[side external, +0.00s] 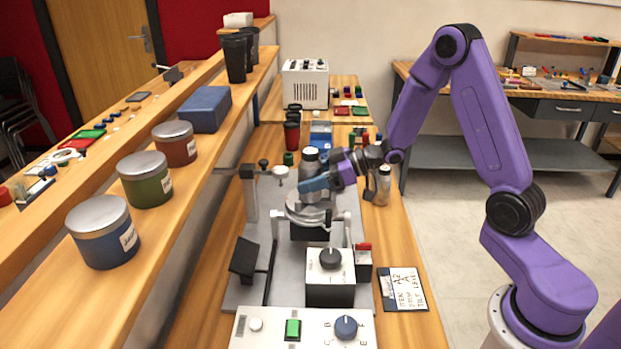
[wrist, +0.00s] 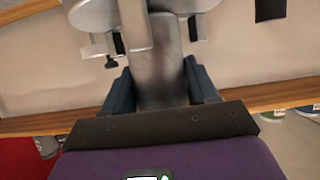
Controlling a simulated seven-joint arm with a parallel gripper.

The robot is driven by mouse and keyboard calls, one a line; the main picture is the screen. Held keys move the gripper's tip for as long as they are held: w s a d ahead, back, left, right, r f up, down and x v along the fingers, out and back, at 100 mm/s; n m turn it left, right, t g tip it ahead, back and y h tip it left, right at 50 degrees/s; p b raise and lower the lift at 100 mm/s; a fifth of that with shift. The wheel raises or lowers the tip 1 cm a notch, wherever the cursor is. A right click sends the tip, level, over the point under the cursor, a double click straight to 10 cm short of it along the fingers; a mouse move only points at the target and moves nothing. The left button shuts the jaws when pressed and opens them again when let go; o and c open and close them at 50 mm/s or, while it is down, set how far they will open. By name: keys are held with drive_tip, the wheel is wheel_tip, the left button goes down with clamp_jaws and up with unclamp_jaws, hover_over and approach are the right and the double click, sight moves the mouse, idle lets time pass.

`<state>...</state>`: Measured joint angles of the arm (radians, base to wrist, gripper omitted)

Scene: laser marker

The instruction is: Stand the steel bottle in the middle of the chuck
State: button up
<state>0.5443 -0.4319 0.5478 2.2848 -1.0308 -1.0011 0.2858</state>
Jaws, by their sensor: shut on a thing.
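The steel bottle (side external: 310,158) is upright over the round grey chuck (side external: 296,212) in the side external view. My gripper (side external: 314,184) reaches in from the right and is shut on the bottle's body. In the wrist view the bottle (wrist: 165,58) runs between the two dark fingers of my gripper (wrist: 160,88), with part of the round grey chuck (wrist: 92,14) beyond it. My fingers hide the bottle's lower part in the side view, so I cannot tell whether its base touches the chuck.
A second bottle-like container (side external: 383,186) stands right of the chuck, behind my wrist. A post with an arm (side external: 250,190) rises at the left of the machine. A control box with a knob (side external: 330,275) stands in front. A shelf with tins (side external: 145,180) runs along the left.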

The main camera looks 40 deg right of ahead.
drive_tip(key=shift+f, duration=0.15)
drive_tip(key=o, duration=1.1)
